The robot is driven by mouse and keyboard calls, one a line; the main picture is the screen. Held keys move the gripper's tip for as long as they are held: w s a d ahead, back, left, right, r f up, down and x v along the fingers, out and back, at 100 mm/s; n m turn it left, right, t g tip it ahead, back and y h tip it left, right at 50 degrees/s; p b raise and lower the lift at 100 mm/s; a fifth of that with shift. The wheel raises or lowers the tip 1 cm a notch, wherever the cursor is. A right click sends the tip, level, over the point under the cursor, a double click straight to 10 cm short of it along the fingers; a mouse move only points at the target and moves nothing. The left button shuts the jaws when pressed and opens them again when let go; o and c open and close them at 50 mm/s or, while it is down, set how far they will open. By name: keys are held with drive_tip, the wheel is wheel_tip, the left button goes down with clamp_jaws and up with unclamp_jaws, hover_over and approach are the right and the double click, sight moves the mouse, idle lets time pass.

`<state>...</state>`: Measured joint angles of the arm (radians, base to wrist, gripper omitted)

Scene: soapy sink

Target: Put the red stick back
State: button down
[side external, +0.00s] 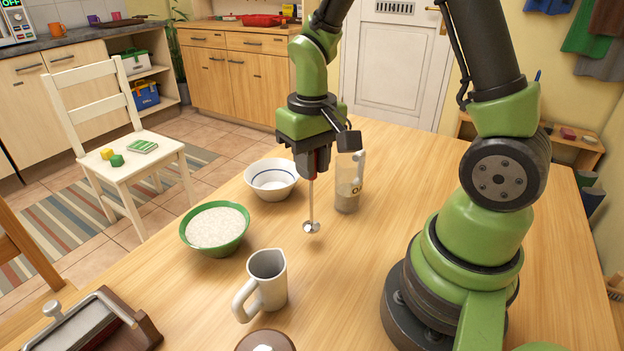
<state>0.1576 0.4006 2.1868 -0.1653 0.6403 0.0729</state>
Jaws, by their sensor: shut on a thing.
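My gripper (313,165) points down above the middle of the table, shut on the red stick. The stick (311,205) hangs upright. Only a little red shows between my jaws, and a thin metal shaft runs down to a small round metal end just above or at the tabletop; I cannot tell if it touches. A clear jar (347,198) with lettering and pale contents stands just right of the stick, with a light handle-like piece at its upper side. The stick's upper end is hidden by my gripper.
A white bowl with a blue ring (272,190) and a green bowl of pale grains (215,250) stand to the left. A grey-white pitcher (268,280) is in front. A metal-and-wood box (85,325) and a brown round thing (265,342) lie at the front edge.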

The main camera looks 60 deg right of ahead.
drive_tip(key=shift+f, duration=1.65)
drive_tip(key=c, duration=1)
unclamp_jaws()
drive_tip(key=shift+c, duration=0.2)
wheel_tip(320, 180, up, 12)
drive_tip(key=shift+r, duration=0.15)
drive_tip(key=s+a+r+t+y, duration=0.2)
drive_tip(key=s+a+r+t, duration=0.4)
drive_tip(key=s, duration=0.4)
drive_tip(key=shift+s+a+r+n+t, duration=0.2)
drive_tip(key=shift+a+r+n+t, duration=0.2)
drive_tip(key=shift+t, duration=0.2)
drive_tip(key=shift+d, duration=0.1)
